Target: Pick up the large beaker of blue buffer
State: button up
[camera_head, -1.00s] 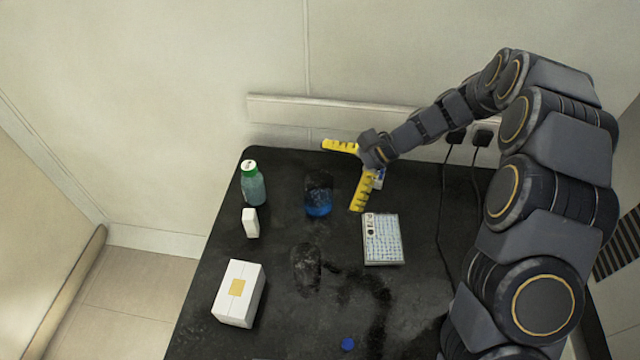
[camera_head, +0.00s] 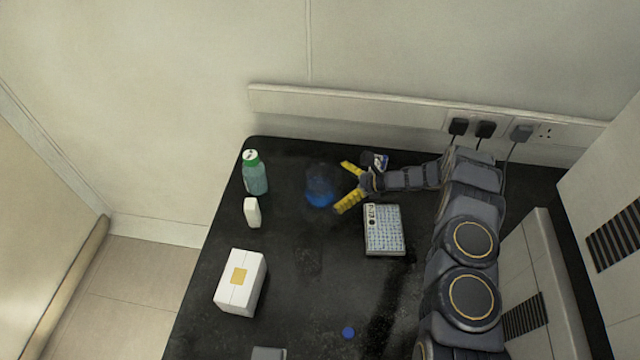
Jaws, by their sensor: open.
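The large beaker of blue buffer (camera_head: 319,192) stands upright on the black bench, with blue liquid in its lower part. My gripper (camera_head: 346,187) has yellow fingers, spread apart and open, just to the right of the beaker. The fingertips point left toward the beaker's wall, one on the far side and one on the near side. I cannot tell whether they touch the glass. Nothing is held between the fingers.
A green-capped bottle (camera_head: 255,177) and a small white bottle (camera_head: 252,212) stand left of the beaker. A white box (camera_head: 240,282) lies at front left. A rack of tips (camera_head: 384,231) lies just below my gripper.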

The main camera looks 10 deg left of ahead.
aim_at(320, 189)
jog(key=x, duration=0.4)
jog(key=shift+s+a+f, duration=0.1)
jog(key=shift+a, duration=0.2)
jog(key=c, duration=1.1)
